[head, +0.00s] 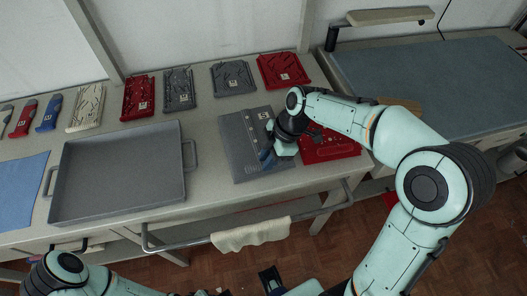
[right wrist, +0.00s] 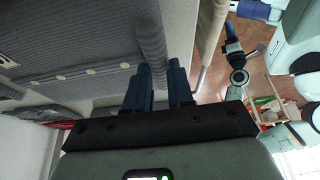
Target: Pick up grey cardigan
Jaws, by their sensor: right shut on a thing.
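The grey cardigan (head: 240,138) lies folded flat on the table, right of the tray, with a row of pale buttons. My right gripper (head: 268,155) is at its right front part. In the right wrist view the grey ribbed cloth (right wrist: 80,45) fills the upper left, and a rolled edge of it runs between the two fingers of my right gripper (right wrist: 160,88), which is shut on it. Much of the cardigan still lies on the table.
A grey tray (head: 118,205) stands left of the cardigan. A red folded piece (head: 335,152) lies close on the right, partly under my arm. Several red, grey and cream pieces line the back. A towel (head: 250,235) hangs on the front rail. A blue mat (head: 22,190) lies far left.

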